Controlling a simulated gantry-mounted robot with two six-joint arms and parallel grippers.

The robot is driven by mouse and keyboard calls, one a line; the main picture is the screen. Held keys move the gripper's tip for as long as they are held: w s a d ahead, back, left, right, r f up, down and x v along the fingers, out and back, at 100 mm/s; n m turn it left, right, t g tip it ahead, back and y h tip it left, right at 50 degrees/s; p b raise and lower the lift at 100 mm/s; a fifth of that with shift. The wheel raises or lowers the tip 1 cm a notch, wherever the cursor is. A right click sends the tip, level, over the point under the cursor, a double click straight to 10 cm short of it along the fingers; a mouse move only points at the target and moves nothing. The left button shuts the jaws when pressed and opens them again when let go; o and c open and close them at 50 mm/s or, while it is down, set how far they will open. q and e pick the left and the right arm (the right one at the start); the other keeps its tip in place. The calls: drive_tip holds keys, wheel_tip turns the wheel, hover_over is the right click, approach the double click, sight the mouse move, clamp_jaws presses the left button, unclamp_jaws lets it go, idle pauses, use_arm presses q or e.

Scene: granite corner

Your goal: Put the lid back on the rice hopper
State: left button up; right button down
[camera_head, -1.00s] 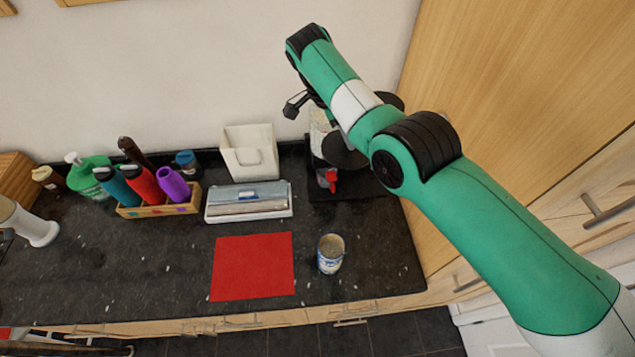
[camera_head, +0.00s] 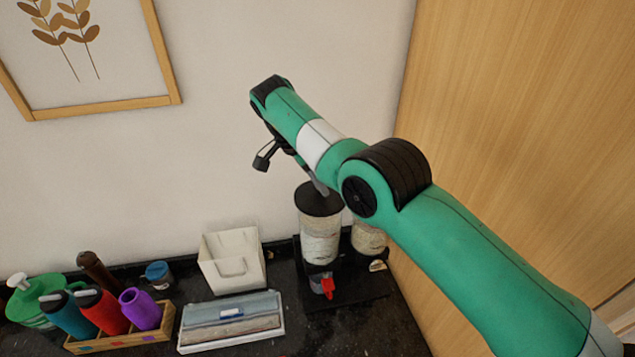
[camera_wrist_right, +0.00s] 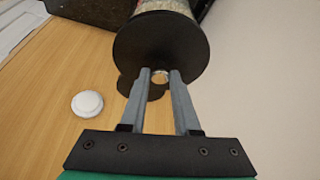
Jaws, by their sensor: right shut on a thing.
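The rice hopper (camera_head: 319,243) is a clear upright cylinder with pale grains, standing on a black base against the back wall. The black round lid (camera_head: 319,199) sits at the top of it, level as far as I can see; whether it is fully seated I cannot tell. My right gripper (camera_head: 316,184) is above the lid, partly hidden by its own wrist. In the right wrist view my right gripper (camera_wrist_right: 160,76) is shut on the small knob of the lid (camera_wrist_right: 160,45), with the hopper (camera_wrist_right: 166,5) behind it. My left gripper is not in view.
A second grain container (camera_head: 369,238) stands to the right, partly behind my arm. A white bin (camera_head: 232,262) and a lidded tray (camera_head: 232,322) are to the left, then a wooden bottle rack (camera_head: 120,342). A wooden panel (camera_head: 500,130) closes the right side.

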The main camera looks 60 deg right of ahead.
sight(317, 195)
drive_tip(key=shift+f+b, duration=1.8)
drive_tip(key=shift+f, duration=0.5)
drive_tip(key=shift+f, duration=0.15)
drive_tip(key=shift+c, duration=0.4)
unclamp_jaws()
wheel_tip(317, 195, up, 7)
drive_tip(key=p, duration=0.6)
drive_tip(key=shift+p, duration=0.4)
